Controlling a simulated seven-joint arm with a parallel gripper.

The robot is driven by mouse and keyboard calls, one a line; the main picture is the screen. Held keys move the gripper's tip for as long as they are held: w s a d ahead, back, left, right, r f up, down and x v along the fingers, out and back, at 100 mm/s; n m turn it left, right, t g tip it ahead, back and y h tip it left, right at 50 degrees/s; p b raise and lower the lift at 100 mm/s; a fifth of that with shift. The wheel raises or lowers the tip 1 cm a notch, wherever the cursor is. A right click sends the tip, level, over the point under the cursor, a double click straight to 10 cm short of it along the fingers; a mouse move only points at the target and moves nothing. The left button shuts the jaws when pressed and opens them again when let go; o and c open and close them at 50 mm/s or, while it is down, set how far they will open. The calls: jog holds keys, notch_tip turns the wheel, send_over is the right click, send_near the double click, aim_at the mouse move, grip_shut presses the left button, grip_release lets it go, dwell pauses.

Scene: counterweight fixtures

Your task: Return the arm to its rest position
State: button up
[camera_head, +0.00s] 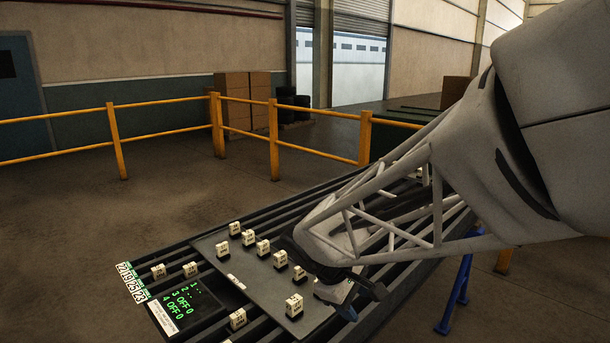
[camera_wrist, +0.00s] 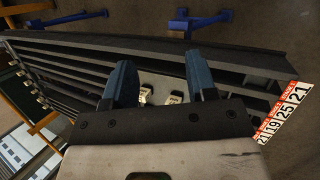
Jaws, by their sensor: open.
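My gripper (camera_head: 361,301) hangs at the end of my large grey arm, which comes in from the right, low over the right side of the slatted bench. In the wrist view my gripper (camera_wrist: 162,78) has its two dark blue-grey fingers wide apart, with no object held between them. Two small pale blocks (camera_wrist: 174,99) show beyond the gap between the fingers, on the grey plate. In the head view the arm hides part of the bench and perhaps some blocks.
Several small cream weight blocks (camera_head: 294,305) stand on the grey plate (camera_head: 235,262) and on the slats. A display (camera_head: 186,304) with green text and a numbered label strip (camera_head: 132,282) are at the bench's left end. A yellow railing (camera_head: 273,140) runs behind. Open floor lies left.

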jog(key=s+d+r+m+y, duration=0.1)
jog(key=s+d+m+y, duration=0.1)
jog(key=s, duration=0.4)
jog(key=s+d+r+m+t+y, duration=0.1)
jog(key=s+d+r+m, duration=0.1)
jog(key=s, duration=0.4)
jog(key=s+d+r+m+y, duration=0.2)
jog(key=s+d+m, duration=0.2)
jog(key=s+m, duration=0.2)
jog(key=shift+d+t+y, duration=0.25)
jog(key=shift+t+y, duration=0.05)
jog(key=shift+t, duration=0.1)
dwell(0.3)
